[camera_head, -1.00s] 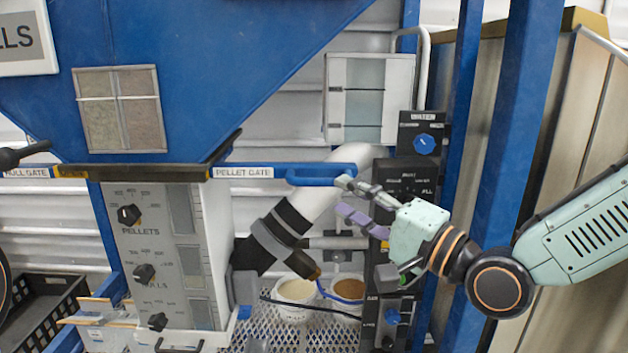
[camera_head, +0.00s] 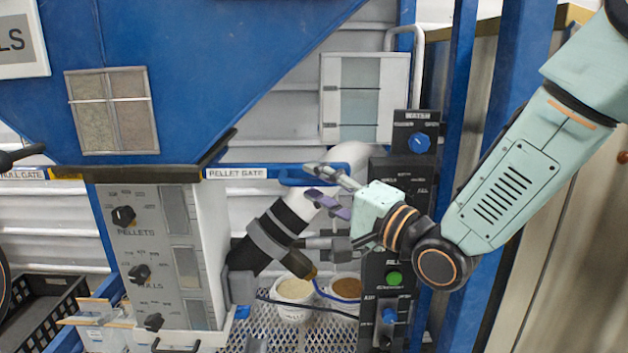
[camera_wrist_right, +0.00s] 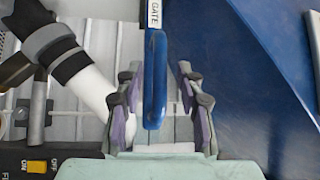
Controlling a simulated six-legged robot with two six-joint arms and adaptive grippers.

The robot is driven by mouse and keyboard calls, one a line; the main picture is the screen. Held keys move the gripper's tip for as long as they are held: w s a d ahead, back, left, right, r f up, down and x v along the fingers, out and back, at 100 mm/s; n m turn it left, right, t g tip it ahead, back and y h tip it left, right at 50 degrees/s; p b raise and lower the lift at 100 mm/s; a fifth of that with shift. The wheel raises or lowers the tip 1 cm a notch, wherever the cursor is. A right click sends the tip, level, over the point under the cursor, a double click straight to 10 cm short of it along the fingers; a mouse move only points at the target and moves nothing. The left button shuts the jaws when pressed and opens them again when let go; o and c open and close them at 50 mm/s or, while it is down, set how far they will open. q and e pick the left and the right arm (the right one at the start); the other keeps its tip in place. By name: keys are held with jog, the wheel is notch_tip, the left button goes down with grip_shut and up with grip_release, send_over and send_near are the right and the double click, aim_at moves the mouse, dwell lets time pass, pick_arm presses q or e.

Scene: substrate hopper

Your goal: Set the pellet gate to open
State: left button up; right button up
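The pellet gate is a blue bar labelled "PELLET GATE" (camera_head: 237,173) with a blue loop handle (camera_head: 300,176) at its right end, below the blue hopper. My right gripper (camera_head: 328,186) is at the handle's right end in the head view. In the right wrist view the blue handle (camera_wrist_right: 155,80) lies between the two fingers of my right gripper (camera_wrist_right: 157,95). The fingers are open, with a visible gap on each side of the handle.
A grey panel with black knobs (camera_head: 140,272) stands left of the handle. A black control panel (camera_head: 404,230) with a green button (camera_head: 394,278) stands behind my right gripper. Below are a grey and black spout (camera_head: 278,238), two buckets (camera_head: 294,298) and a mesh grate (camera_head: 270,335).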

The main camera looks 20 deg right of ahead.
jog(key=shift+w+a+r, duration=0.1)
jog(key=shift+w+a, duration=0.6)
jog(key=shift+w, duration=0.05)
jog(key=shift+d, duration=0.2)
jog(key=shift+s+d, duration=0.1)
jog(key=shift+s, duration=0.05)
jog(key=shift+c, duration=1)
jog(key=shift+a, duration=0.25)
jog(key=c, duration=0.5)
jog(key=shift+d, duration=0.1)
grip_shut()
